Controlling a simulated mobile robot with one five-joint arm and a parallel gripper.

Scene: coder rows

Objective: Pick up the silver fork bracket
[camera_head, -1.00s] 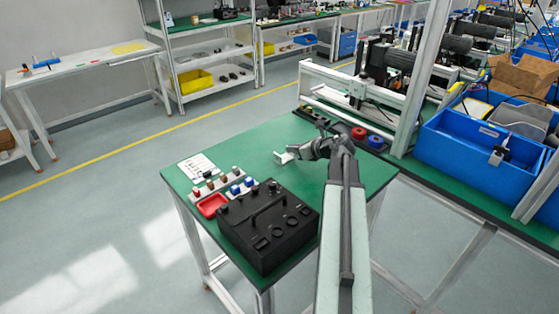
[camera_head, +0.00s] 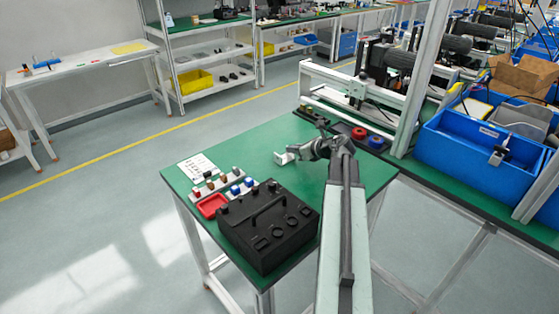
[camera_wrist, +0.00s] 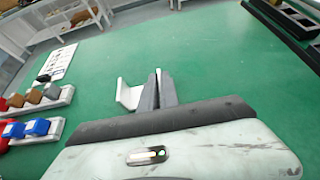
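The silver fork bracket (camera_head: 283,157) is at the tip of my gripper (camera_head: 297,153), over the green table, in the head view. In the wrist view the bracket (camera_wrist: 128,95) shows as a pale upright plate with a bent foot, just left of the dark fingers. My gripper (camera_wrist: 158,85) has its two fingers close together, with a thin light sliver between them that looks like another part of the bracket. The fingers hide the rest of the bracket. Whether it touches the table is hard to tell.
A black case (camera_head: 268,226) with a handle stands at the table's front. Beside it are a red tray (camera_head: 212,206), colored blocks on a rack (camera_head: 224,187) and a paper sheet (camera_head: 198,167). Red and blue rings (camera_head: 367,137) lie at the back right. The table's middle (camera_head: 250,155) is clear.

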